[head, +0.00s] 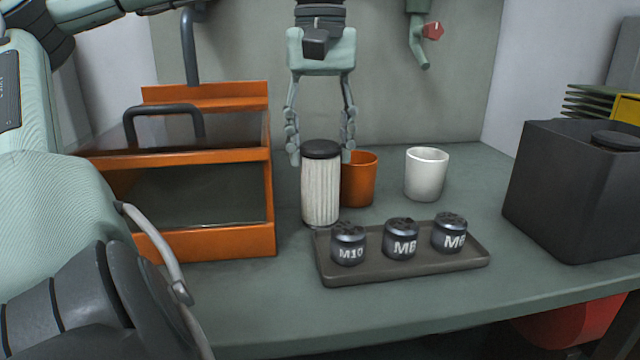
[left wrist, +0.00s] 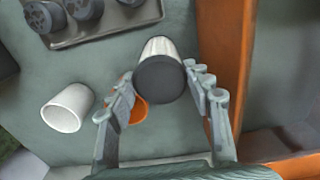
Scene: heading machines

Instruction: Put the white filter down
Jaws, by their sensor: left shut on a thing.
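The white filter (head: 320,192) is an upright pleated cylinder with a black cap, standing at or just above the bench behind the left end of the tray. I cannot tell whether its base touches the bench. My left gripper (head: 320,152) points down from above, its two fingers on either side of the cap, shut on the filter. In the left wrist view the filter's black cap (left wrist: 160,79) shows between the fingertips of my left gripper (left wrist: 163,88), with some white pleats beyond it. My right gripper is not in view.
An orange cup (head: 360,180) stands close behind the filter, a white cup (head: 426,174) to its right. A dark tray (head: 440,264) holds three dark jars in front. An orange-framed box (head: 262,243) is left, a dark bin (head: 575,195) right. The bench front is clear.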

